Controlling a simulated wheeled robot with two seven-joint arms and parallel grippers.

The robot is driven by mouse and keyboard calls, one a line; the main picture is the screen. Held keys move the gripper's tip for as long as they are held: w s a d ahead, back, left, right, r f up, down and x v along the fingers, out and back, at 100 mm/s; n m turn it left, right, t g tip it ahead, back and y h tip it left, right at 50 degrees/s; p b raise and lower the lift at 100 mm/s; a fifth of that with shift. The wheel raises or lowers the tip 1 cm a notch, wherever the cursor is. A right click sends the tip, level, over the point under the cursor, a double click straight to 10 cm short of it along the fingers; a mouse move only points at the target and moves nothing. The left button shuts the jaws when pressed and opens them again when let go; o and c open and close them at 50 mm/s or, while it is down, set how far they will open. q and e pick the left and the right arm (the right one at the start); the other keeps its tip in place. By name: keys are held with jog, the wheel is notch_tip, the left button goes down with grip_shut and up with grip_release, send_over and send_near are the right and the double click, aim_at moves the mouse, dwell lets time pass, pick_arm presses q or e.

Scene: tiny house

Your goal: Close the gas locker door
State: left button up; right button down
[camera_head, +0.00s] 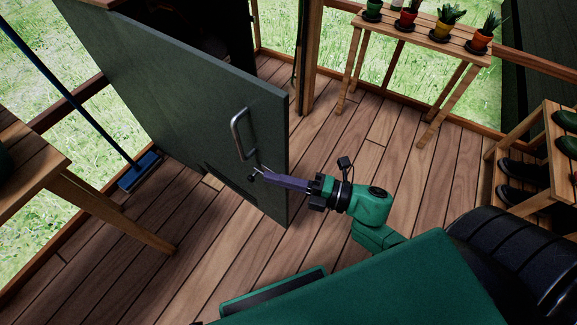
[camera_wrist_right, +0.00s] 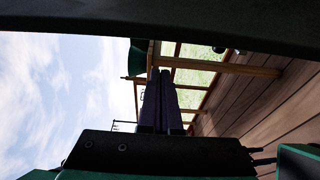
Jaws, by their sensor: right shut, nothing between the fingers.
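The gas locker door (camera_head: 185,100) is a dark grey-green panel standing open over the wooden floor in the head view. Its upright metal handle (camera_head: 238,135) is near the free edge. My right gripper (camera_head: 266,175) is in front of the door, its purple fingers pointing left just below the handle's lower end. I cannot tell whether the fingertips touch the door. The gripper is shut and empty; its fingers (camera_wrist_right: 160,72) lie side by side in the right wrist view. The handle cannot be made out there. My left gripper is not in view.
A blue broom (camera_head: 140,170) stands left of the door, beyond a wooden table (camera_head: 45,150). A plant bench (camera_head: 425,28) is at the back right. A shoe rack (camera_head: 535,140) is at the right. Floor between door and bench is clear.

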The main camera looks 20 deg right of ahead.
aim_at(288, 168)
jog(key=shift+w+d+f, duration=0.1)
jog(key=shift+w+d, duration=0.4)
jog(key=shift+d, duration=0.35)
jog(key=shift+w+d, duration=0.45)
jog(key=shift+d, duration=0.4)
